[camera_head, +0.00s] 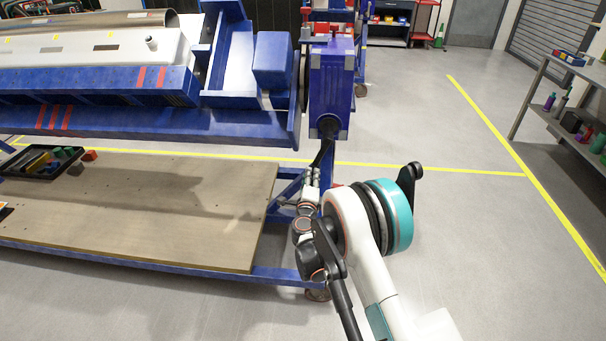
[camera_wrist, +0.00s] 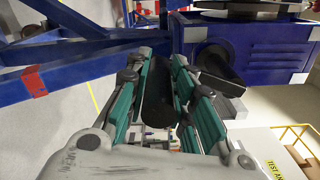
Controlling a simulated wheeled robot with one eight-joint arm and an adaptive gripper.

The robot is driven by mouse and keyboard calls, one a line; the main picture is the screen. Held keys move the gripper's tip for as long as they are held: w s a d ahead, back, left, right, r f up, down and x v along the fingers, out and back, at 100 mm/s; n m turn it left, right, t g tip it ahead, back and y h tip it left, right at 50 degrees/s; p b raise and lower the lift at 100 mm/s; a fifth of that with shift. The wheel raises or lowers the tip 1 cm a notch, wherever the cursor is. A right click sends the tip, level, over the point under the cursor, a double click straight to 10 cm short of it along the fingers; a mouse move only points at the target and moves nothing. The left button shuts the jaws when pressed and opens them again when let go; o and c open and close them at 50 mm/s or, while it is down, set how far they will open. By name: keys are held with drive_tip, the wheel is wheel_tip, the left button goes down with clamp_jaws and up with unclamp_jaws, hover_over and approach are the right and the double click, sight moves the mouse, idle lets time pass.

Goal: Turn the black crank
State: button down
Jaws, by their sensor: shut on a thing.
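The black crank (camera_head: 323,151) hangs from the lower part of the blue gearbox (camera_head: 331,85) on the right end of the jig, its arm pointing down and slightly left. In the wrist view, the crank's black handle (camera_wrist: 158,98) lies between the teal-padded fingers of my gripper (camera_wrist: 158,75), and the crank's arm (camera_wrist: 222,80) shows to the right. My gripper also shows in the head view (camera_head: 311,181), shut on the handle below the gearbox. The handle's far end is hidden in the head view.
The blue jig frame (camera_head: 217,121) carries a long white part. Below it is a wooden shelf (camera_head: 150,210) with a black tray (camera_head: 40,162) of small parts. A grey shelf rack (camera_head: 560,112) stands at right. The floor between is clear.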

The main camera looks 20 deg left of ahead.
drive_tip(key=shift+w+d+f+n, duration=0.2)
drive_tip(key=shift+d+n, duration=0.2)
drive_tip(key=shift+d, duration=0.15)
drive_tip(key=shift+w+d+f+n, duration=0.1)
drive_tip(key=shift+w+d+n, duration=0.1)
drive_tip(key=shift+d+n, duration=0.3)
drive_tip(key=c, duration=1.4)
unclamp_jaws()
drive_tip(key=shift+w+d, duration=0.15)
drive_tip(key=shift+o, duration=0.2)
drive_tip(key=v, duration=0.7)
drive_tip(key=shift+s, duration=0.35)
